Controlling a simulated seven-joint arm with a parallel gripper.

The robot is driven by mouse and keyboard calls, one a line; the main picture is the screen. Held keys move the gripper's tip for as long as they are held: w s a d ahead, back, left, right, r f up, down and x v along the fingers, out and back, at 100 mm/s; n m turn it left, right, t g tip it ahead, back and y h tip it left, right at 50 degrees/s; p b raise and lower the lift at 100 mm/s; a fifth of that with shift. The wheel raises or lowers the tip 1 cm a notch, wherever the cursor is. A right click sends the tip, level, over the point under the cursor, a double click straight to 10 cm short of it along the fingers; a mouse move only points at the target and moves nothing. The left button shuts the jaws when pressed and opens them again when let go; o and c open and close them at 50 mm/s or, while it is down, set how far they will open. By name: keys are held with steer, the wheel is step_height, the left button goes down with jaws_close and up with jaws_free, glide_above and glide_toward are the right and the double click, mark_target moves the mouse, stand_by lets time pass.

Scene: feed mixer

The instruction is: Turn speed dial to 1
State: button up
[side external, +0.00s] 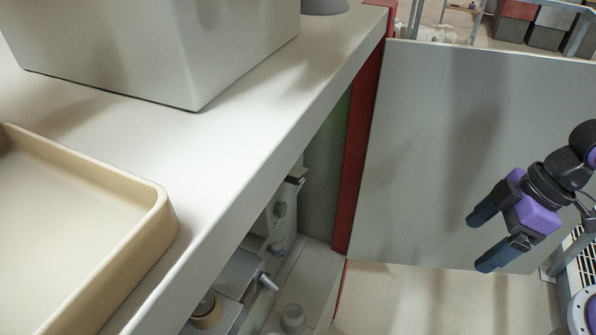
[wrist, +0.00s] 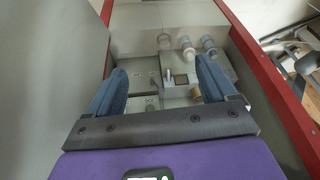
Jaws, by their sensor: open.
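My gripper (side external: 485,240) is open and empty at the right of the side view, in front of the grey door panel and well apart from the machine. In the wrist view its two blue fingers (wrist: 160,72) are spread, with the machine inside the cabinet (wrist: 176,80) beyond them. A tan-and-grey round knob (side external: 207,310) shows at the bottom of the side view, partly cut off. A light lever (side external: 268,283) sticks out beside it. Several small round parts (wrist: 186,47) stand at the back in the wrist view. I cannot tell which part is the speed dial, nor read its setting.
The open grey door panel (side external: 470,150) and the red frame edge (side external: 360,150) border the cabinet opening. The white counter (side external: 250,130) overhangs the machine and bears a beige tray (side external: 165,215) and a grey box (side external: 150,50). Floor is free below my gripper.

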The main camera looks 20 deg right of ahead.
steer(key=w+a+f+m+t+y, duration=0.2)
steer(key=w+a+t+y, duration=0.1)
steer(key=w+a, duration=0.35)
steer(key=m+t+y, duration=0.4)
steer(key=t+y, duration=0.2)
steer(key=t, duration=0.2)
glide_toward(305, 175)
steer(key=x, duration=1.1)
steer(key=shift+a, duration=0.1)
steer(key=c, duration=1)
